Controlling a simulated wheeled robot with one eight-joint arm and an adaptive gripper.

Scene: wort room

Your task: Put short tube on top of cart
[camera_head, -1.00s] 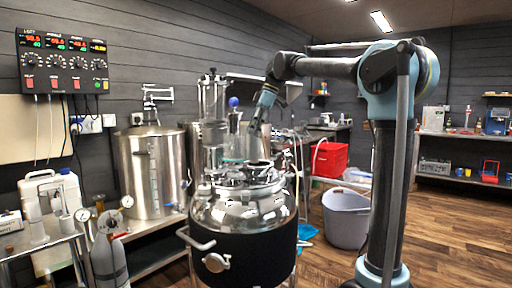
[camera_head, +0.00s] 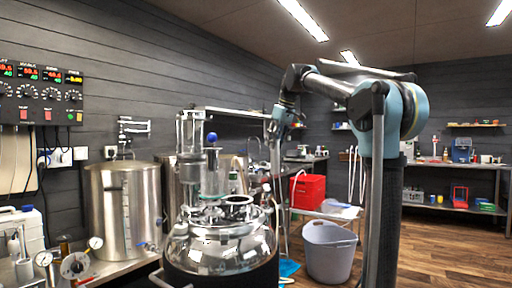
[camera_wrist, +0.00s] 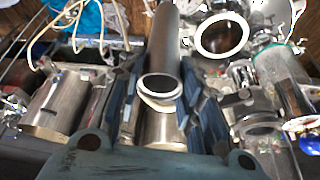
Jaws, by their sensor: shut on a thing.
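My gripper (camera_wrist: 160,72) is shut on the short tube (camera_wrist: 164,40), a grey metal cylinder, in the wrist view. The tube runs away from the camera between the two dark fingers, its round open end facing the camera. I cannot tell which surface, if any, is the cart; a metal bench top (camera_head: 112,266) with gauges shows at lower left.
A steel kettle (camera_head: 222,258) with fittings stands in front, beside a tall steel tank (camera_head: 124,208). A grey bucket (camera_head: 330,252) and a red crate (camera_head: 307,191) stand to the right. Wooden floor (camera_head: 450,240) is clear at right.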

